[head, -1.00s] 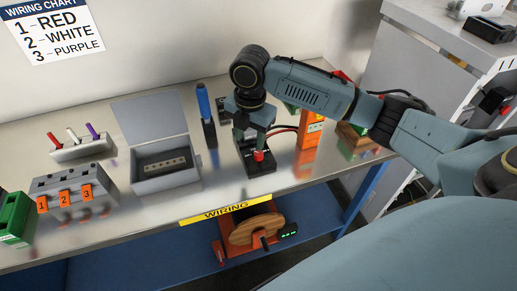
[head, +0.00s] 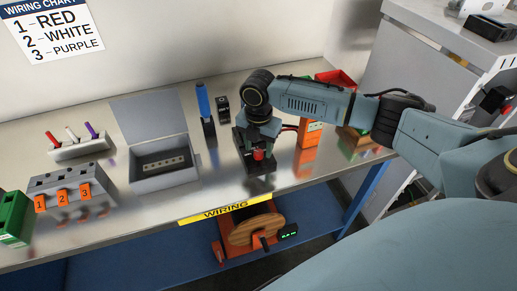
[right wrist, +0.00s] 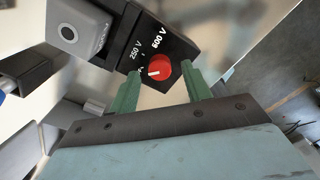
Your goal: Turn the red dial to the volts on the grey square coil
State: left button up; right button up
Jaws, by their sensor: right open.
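The red dial (right wrist: 160,68) sits on a black box (right wrist: 175,35) marked 250 V and 600 V. Its white pointer mark is on the lower left side in the right wrist view, away from the 600 V label. In the head view the dial (head: 258,154) is at the front of the black box (head: 262,168) on the bench. My right gripper (right wrist: 161,74) is open, with its green fingers on either side of the dial; I cannot tell whether they touch it.
A blue-handled tool (head: 203,100) stands left of the black box, with an open grey case (head: 165,178) farther left. An orange block (head: 308,136) stands close on the right.

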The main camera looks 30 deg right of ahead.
jog(key=shift+f, duration=0.65)
jog(key=c, duration=1)
jog(key=shift+r+m+p, duration=0.15)
jog(key=shift+m+p, duration=0.15)
jog(key=shift+p, duration=0.4)
jog(key=m+p, duration=0.6)
jog(key=p, duration=0.1)
jog(key=shift+m+p, duration=0.3)
jog(key=shift+p, duration=0.1)
jog(key=m+p, duration=0.4)
jog(key=m, duration=0.1)
jog(key=shift+m, duration=0.3)
jog(key=m+p, duration=0.2)
jog(key=m, duration=0.2)
jog(key=shift+m+p, duration=0.3)
jog(key=shift+m, duration=0.4)
